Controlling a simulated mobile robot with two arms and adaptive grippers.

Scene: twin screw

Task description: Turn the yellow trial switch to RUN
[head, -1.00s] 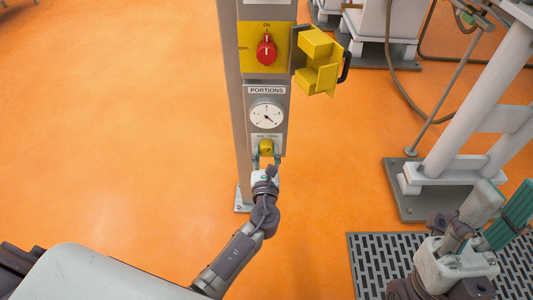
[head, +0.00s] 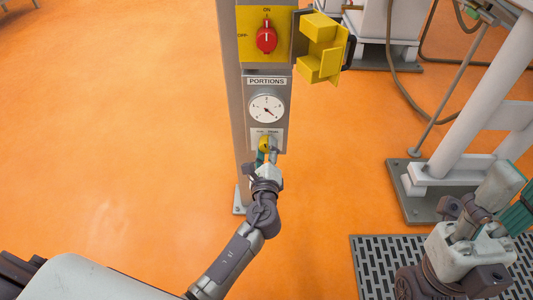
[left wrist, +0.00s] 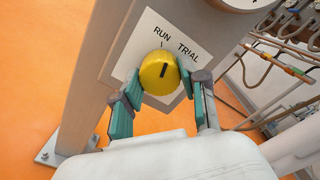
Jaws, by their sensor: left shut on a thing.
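The yellow trial switch (head: 264,144) is a round knob on a white plate at the bottom of the grey post's panel. It is partly hidden by my left gripper (head: 267,156) in the head view. In the left wrist view the yellow knob (left wrist: 159,73) shows from the front, with RUN and TRIAL printed above it. Its dark mark slants upward, toward the RUN side. My left gripper's teal fingers (left wrist: 163,98) are shut on the knob from both sides. My right gripper (head: 515,205) is at the right edge, partly cut off, its opening unclear.
Above the switch are a PORTIONS dial (head: 266,108) and a red ON/OFF switch (head: 266,38). A yellow hinged cover (head: 320,45) sticks out to the right. A white machine leg (head: 455,130) stands at right, near a dark floor grating (head: 375,262). The orange floor at left is clear.

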